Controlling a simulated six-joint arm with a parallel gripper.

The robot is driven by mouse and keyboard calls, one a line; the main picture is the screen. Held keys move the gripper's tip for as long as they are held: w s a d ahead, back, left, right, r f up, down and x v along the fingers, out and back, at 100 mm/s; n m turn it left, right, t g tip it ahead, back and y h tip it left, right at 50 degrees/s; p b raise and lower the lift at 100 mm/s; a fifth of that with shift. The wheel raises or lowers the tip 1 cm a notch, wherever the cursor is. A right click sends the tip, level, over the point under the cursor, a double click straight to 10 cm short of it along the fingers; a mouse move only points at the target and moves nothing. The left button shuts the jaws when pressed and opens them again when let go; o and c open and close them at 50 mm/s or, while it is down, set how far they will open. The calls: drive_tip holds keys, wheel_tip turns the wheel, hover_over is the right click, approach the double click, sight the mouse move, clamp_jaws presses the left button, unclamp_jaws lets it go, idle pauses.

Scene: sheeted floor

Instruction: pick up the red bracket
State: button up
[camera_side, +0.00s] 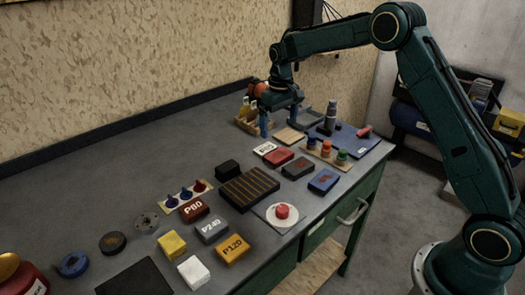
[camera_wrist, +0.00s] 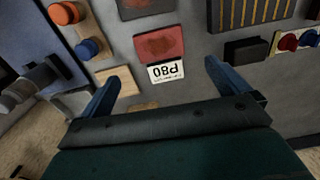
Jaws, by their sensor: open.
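A flat red rectangular piece (camera_side: 278,157) with a darker red mark lies on the bench and is the likeliest match; I cannot make out a bracket shape on it. It also shows in the wrist view (camera_wrist: 153,46), beside a white label reading P80 (camera_wrist: 165,72). My gripper (camera_side: 279,122) is open and empty, above the back part of the bench and behind the red piece in the side view. In the wrist view, its two blue fingers (camera_wrist: 161,76) are spread apart, with the red piece beyond their tips.
A dark piece (camera_side: 297,167) and a blue piece (camera_side: 323,181), both with red marks, lie near the red one. A wooden strip with coloured knobs (camera_side: 338,164), a slatted block (camera_side: 249,189) and a wooden bottle holder (camera_side: 243,124) stand around. The bench's back left is clear.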

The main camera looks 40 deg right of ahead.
hover_over(278, 155)
drive_tip(key=shift+d+f, duration=0.1)
drive_tip(key=shift+f, duration=2.45)
drive_tip(key=shift+f, duration=2.6)
drive_tip(key=c, duration=1)
drive_tip(key=shift+c, duration=0.3)
drive_tip(key=shift+r, duration=0.15)
wheel_tip(278, 155, up, 20)
